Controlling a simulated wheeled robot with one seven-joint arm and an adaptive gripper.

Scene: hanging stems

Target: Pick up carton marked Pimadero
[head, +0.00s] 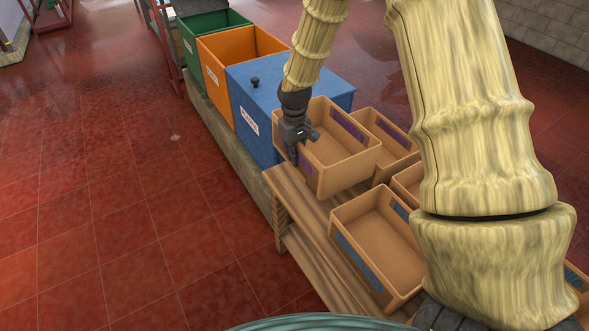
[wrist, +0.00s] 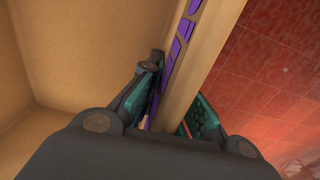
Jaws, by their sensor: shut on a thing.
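An open tan carton with purple lettering (head: 346,165) is in the middle of the head view, at the far end of a wooden bench (head: 290,200). Its lettering is too small or cut off to read. My gripper (head: 292,155) is shut on its left wall, coming from above. In the wrist view the two teal-padded fingers (wrist: 172,118) stand on either side of that carton's wall (wrist: 205,60), with purple lettering along it. The carton looks level; I cannot tell for certain whether its base touches the bench.
A carton with blue lettering (head: 373,245) stands nearer on the bench, and another carton (head: 392,140) is behind the held one. Blue (head: 265,110), orange (head: 215,80) and green (head: 190,45) bins stand in a row beyond. Red tiled floor at left is clear.

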